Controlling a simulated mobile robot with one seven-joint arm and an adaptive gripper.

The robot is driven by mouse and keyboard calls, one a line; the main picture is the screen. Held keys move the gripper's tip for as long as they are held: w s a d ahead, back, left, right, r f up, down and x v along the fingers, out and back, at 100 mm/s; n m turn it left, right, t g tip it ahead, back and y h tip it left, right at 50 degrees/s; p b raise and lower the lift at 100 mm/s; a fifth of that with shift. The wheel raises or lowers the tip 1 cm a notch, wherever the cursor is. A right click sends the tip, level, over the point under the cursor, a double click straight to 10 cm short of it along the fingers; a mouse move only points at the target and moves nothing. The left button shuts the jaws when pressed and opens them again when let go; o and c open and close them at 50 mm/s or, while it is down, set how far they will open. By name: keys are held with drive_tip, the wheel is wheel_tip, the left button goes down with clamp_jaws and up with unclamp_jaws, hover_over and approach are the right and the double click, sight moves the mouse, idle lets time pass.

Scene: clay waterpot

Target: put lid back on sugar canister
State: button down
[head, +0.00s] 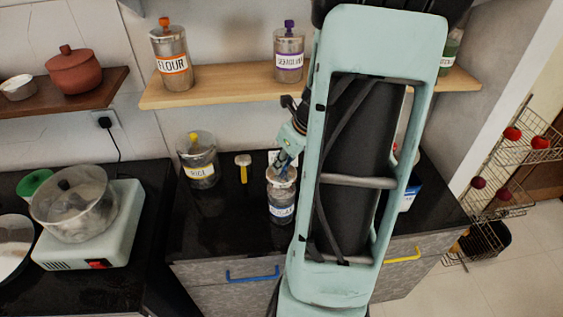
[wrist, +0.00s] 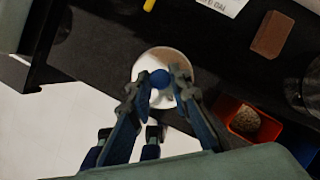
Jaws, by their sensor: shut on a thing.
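The sugar canister (head: 282,207) stands upright on the black counter in the head view, a clear jar with a blue-lettered label. My gripper (head: 284,166) comes down over its top from above, partly hidden by my arm. In the wrist view, my gripper (wrist: 161,88) is shut on the blue knob of the lid (wrist: 160,77). The round, pale canister top (wrist: 181,60) shows around and behind the knob. The lid's edge is hard to make out, so I cannot tell whether it touches the rim or sits a little above it.
A rice canister (head: 198,170) and a yellow-handled tool (head: 243,168) stand left of the sugar canister. In the wrist view, a red container (wrist: 243,123) and a brown block (wrist: 271,35) lie to the right. Flour (head: 173,65) and purple-topped (head: 289,52) canisters stand on the shelf.

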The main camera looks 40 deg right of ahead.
sight(284, 173)
wheel_tip(284, 173, down, 4)
drive_tip(key=b, duration=0.3)
drive_tip(key=shift+f+b, duration=0.15)
drive_tip(key=shift+b, duration=0.2)
drive_tip(key=shift+f+b, duration=0.5)
drive_tip(key=shift+f, duration=0.3)
idle(0.4)
drive_tip(key=shift+f+p, duration=0.15)
drive_tip(key=shift+p, duration=0.2)
idle(1.2)
drive_tip(key=c, duration=1.7)
unclamp_jaws()
